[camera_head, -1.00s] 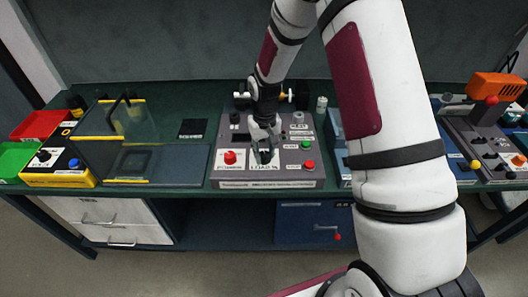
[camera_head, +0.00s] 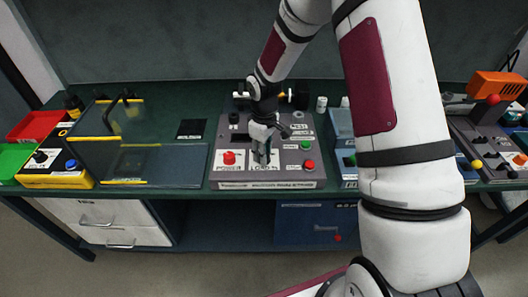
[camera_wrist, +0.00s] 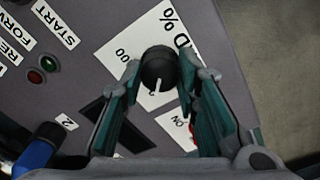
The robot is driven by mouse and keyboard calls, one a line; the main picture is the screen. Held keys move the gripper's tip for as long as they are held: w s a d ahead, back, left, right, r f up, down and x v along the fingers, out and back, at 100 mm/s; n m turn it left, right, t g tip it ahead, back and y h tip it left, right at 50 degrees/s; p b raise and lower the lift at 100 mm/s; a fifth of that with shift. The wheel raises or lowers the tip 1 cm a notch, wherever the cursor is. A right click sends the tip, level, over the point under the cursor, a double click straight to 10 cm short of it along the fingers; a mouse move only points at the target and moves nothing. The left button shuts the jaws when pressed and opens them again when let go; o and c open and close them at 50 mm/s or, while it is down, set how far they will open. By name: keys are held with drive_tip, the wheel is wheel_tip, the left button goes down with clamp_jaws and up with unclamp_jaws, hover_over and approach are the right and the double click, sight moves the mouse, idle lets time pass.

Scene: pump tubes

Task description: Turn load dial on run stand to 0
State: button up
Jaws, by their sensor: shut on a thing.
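The run stand (camera_head: 232,175) is a grey sloped panel on the green bench, in the middle of the head view. Its load dial (camera_wrist: 158,66) is a round black knob with a white pointer line on a white label (camera_wrist: 118,50). In the wrist view the pointer aims toward the bottom of the picture, slightly left. My gripper (camera_wrist: 160,72) is shut on the dial, with a green-grey finger on either side of it. In the head view my gripper (camera_head: 263,152) points down at the panel and largely hides the dial.
A red button (camera_head: 229,158) sits left of the dial; green (camera_head: 306,145) and red (camera_head: 309,164) buttons sit to its right. In the wrist view a blue part (camera_wrist: 38,152) lies at lower left. A clear yellow-edged guard box (camera_head: 120,145) stands left of the stand.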

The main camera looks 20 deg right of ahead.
idle(0.4)
drive_tip(key=o, duration=1.2)
drive_tip(key=shift+r, duration=0.1)
wheel_tip(320, 180, up, 12)
drive_tip(key=shift+f, duration=0.1)
